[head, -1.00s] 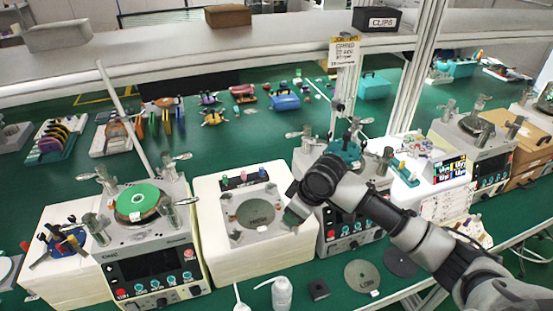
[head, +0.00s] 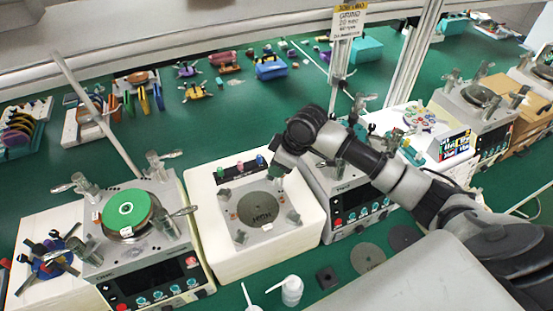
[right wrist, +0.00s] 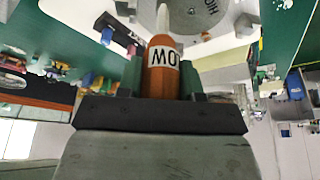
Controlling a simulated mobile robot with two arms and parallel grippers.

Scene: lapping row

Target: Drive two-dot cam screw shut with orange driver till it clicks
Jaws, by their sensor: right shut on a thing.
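My right gripper (head: 279,167) is over the back right corner of the grey plate fixture (head: 233,226), pointing down. It is shut on the orange driver (right wrist: 162,82), which carries a white label with black letters. The driver's pale shaft points toward the fixture in the right wrist view. A round grey disc (head: 260,211) with dark lettering lies in the middle of the fixture. The two-dot cam screw cannot be picked out; the gripper hides part of that corner. Whether the driver tip touches a screw cannot be told. My left gripper is not in view.
The fixture sits in a white block (head: 222,263) between two lapping machines; the left one (head: 150,262) bears a green disc (head: 127,208). A black strip with coloured knobs (head: 229,175) lies along the block's back edge.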

